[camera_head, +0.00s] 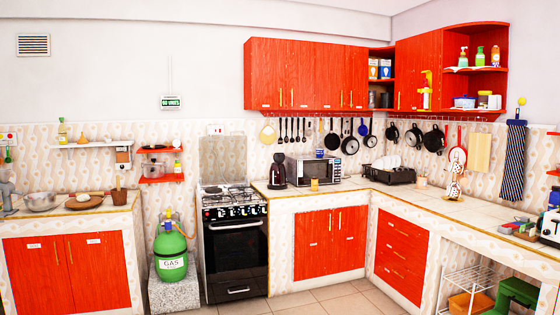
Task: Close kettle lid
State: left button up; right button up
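I cannot make out a kettle or its lid for certain in the head view. A black upright appliance (277,171), which looks like a coffee maker, stands on the counter just right of the stove. A grey object (6,196), cut off by the left edge, stands on the left counter, and I cannot tell what it is. Neither of my grippers nor my arms shows in this view.
A black stove (236,250) stands between the green gas cylinder (171,255) and the red-doored counter. A microwave (313,170) and a dish rack (389,175) stand on the counter. Pans (434,138) hang above. The tiled floor (325,299) in front is clear.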

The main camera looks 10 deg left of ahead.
aim_at(279, 159)
jog(key=z, duration=0.3)
jog(key=i, duration=6.4)
jog(key=u, duration=0.55)
